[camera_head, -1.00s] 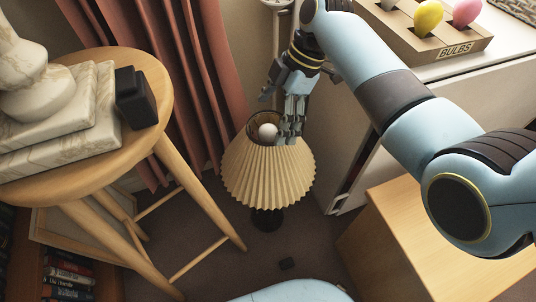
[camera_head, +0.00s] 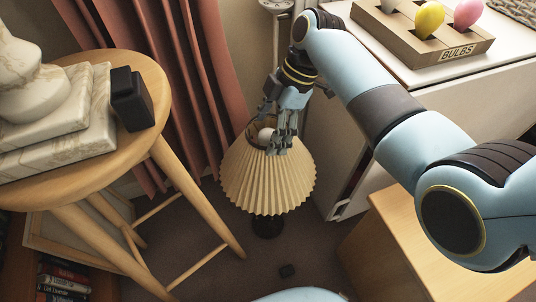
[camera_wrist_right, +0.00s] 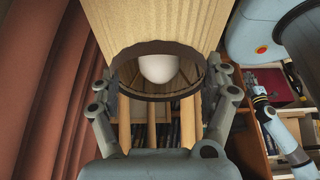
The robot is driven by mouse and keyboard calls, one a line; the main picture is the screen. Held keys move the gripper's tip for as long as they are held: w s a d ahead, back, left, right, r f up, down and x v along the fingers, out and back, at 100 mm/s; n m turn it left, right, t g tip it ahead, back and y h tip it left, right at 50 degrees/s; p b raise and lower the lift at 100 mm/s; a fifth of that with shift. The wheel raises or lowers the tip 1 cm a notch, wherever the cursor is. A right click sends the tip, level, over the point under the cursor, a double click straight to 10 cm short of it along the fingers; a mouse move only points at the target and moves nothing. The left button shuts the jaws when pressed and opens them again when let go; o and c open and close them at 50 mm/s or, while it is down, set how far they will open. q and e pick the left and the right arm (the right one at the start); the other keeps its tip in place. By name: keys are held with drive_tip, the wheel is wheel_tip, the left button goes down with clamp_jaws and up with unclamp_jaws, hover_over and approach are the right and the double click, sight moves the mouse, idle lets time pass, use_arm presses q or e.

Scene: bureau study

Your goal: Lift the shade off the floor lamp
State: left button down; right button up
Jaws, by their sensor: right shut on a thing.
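The floor lamp's pleated cream shade (camera_head: 265,182) is in the middle of the head view, roughly upright, with the white bulb (camera_head: 266,135) in its top opening. The lamp's dark base (camera_head: 267,228) shows under it on the floor. My right gripper (camera_head: 275,130) is at the shade's top and shut on it. In the right wrist view, its fingers (camera_wrist_right: 165,85) are on both sides of the shade's dark rim ring, with the bulb (camera_wrist_right: 158,68) inside. I cannot tell whether the shade is raised. My left gripper (camera_wrist_right: 262,102) is small at the right there, its jaws unclear.
A round wooden stool (camera_head: 150,75) with marble slabs and a black box (camera_head: 132,98) stands left. A pink curtain (camera_head: 195,80) hangs behind. A white cabinet (camera_head: 345,130) bearing the bulbs tray (camera_head: 455,52) and a wooden box (camera_head: 400,240) stand right.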

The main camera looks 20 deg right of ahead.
drive_tip(key=shift+r, duration=0.1)
